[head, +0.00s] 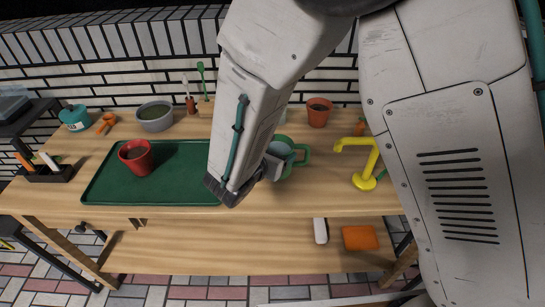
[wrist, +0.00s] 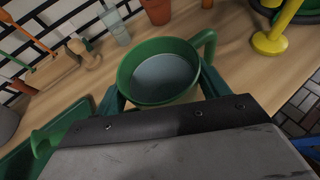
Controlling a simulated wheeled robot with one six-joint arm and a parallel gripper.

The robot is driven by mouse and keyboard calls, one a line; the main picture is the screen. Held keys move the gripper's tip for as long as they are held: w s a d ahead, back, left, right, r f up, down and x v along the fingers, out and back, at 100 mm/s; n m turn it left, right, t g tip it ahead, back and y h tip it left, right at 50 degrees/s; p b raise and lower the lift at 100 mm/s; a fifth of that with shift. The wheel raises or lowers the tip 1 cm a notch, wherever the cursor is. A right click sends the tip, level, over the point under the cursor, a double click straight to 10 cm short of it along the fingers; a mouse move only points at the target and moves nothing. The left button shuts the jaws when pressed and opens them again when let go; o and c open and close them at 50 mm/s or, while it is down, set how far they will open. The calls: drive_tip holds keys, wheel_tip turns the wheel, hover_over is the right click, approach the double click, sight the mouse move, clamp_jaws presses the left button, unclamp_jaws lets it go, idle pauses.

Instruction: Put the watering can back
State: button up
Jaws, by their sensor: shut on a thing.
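The watering can (head: 287,150) is a green, round, open-topped vessel with a loop handle at its right side. In the wrist view the can (wrist: 165,75) shows upright, with a grey-blue surface inside. My gripper (head: 270,168) is shut on it; in the wrist view its teal fingers (wrist: 162,92) lie on either side of the can's body. I cannot tell whether the can's base touches the table. My arm hides part of the can in the head view.
A green tray (head: 105,185) holding a red pot (head: 136,157) lies left on the wooden table (head: 325,180). A yellow tap (head: 368,165) stands right. A terracotta pot (head: 318,113), a grey bowl (head: 155,117) and a teal pot (head: 74,118) stand at the back.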

drive_tip(key=shift+f, duration=1.75)
drive_tip(key=o, duration=1.4)
drive_tip(key=shift+f, duration=0.1)
